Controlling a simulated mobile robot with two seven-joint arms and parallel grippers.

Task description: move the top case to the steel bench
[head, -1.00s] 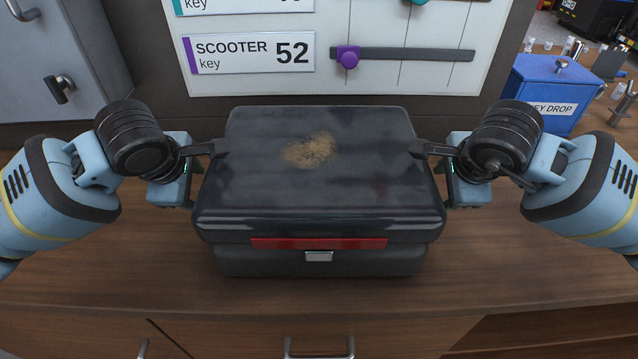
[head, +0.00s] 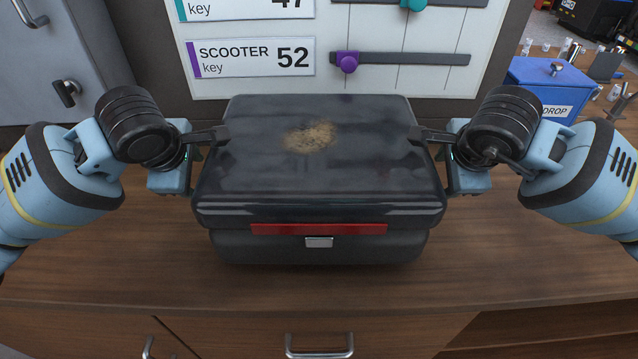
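The top case (head: 318,185) is a black, scuffed box with a tan worn patch on its lid, a red reflector strip and a silver latch at the front. It is level, at or just above the wooden counter (head: 110,260); any gap under it is hard to judge. My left gripper (head: 212,138) is at its left side, with a dark finger against the lid edge. My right gripper (head: 424,138) holds the right side the same way. Both appear shut on the case; their lower fingers are partly hidden. I cannot identify a steel bench in view.
A key board (head: 400,85) with sliders stands behind the case. A blue key drop box (head: 548,85) is at the back right, near my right arm. A grey cabinet (head: 75,40) is at the left. The counter front is clear, with drawers below.

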